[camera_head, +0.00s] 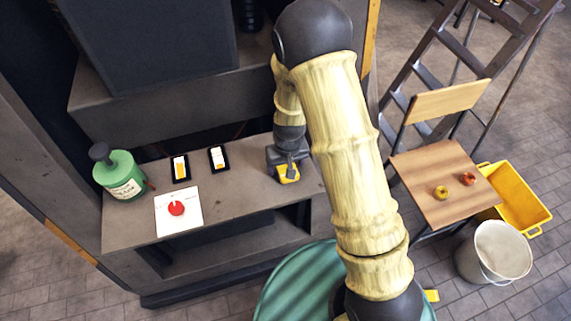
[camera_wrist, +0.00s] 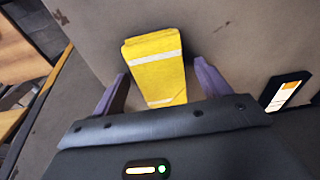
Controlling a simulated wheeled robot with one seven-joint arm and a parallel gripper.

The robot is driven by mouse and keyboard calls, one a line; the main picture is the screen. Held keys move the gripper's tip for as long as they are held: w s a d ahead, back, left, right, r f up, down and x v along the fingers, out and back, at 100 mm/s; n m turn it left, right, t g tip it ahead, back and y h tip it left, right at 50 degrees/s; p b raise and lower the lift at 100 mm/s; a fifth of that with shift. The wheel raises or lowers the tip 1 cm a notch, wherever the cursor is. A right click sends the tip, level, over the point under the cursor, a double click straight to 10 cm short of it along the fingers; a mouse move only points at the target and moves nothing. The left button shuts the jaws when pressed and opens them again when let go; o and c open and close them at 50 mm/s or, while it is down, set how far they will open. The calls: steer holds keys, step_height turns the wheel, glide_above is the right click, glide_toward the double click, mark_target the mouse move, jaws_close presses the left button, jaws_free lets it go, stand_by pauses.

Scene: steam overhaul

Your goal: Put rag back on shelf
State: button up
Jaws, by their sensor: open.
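The rag (camera_wrist: 157,66) is a folded yellow cloth with pale stripes. In the wrist view it lies on a grey shelf (camera_wrist: 235,30), between the two purple fingers of my gripper (camera_wrist: 156,88). The fingers are apart and gaps show on both sides of the rag. In the head view my gripper (camera_head: 287,168) is over the right end of the grey shelf (camera_head: 235,196). A small yellow part of the rag (camera_head: 288,174) shows under it; the rest is hidden by the gripper.
On the shelf stand a green bottle (camera_head: 121,175), a white card with a red disc (camera_head: 178,210) and two dark-framed labels (camera_head: 180,168). A chair (camera_head: 435,180) with two small round objects, a yellow crate (camera_head: 518,195), a white bucket (camera_head: 495,252) and a ladder (camera_head: 455,60) stand at the right.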

step_height(320, 180, up, 12)
steer(key=s, duration=0.1)
steer(key=shift+s+d+p, duration=0.2)
steer(key=shift+p, duration=0.1)
steer(key=shift+f, duration=0.1)
stand_by(0.5)
steer(key=s+d+r+m, duration=0.1)
steer(key=s+d+r, duration=0.2)
steer(key=s+d, duration=0.2)
steer(key=s+d+r+m+t, duration=0.1)
steer(key=s+d+r, duration=0.3)
steer(key=d, duration=0.4)
steer(key=shift+s+r+m, duration=0.2)
steer(key=shift+s+m, duration=0.4)
steer(key=shift+s, duration=0.3)
steer(key=p+v, duration=0.3)
steer(key=shift+w+a+r, duration=0.1)
steer(key=shift+w+r, duration=0.05)
steer(key=shift+w, duration=0.15)
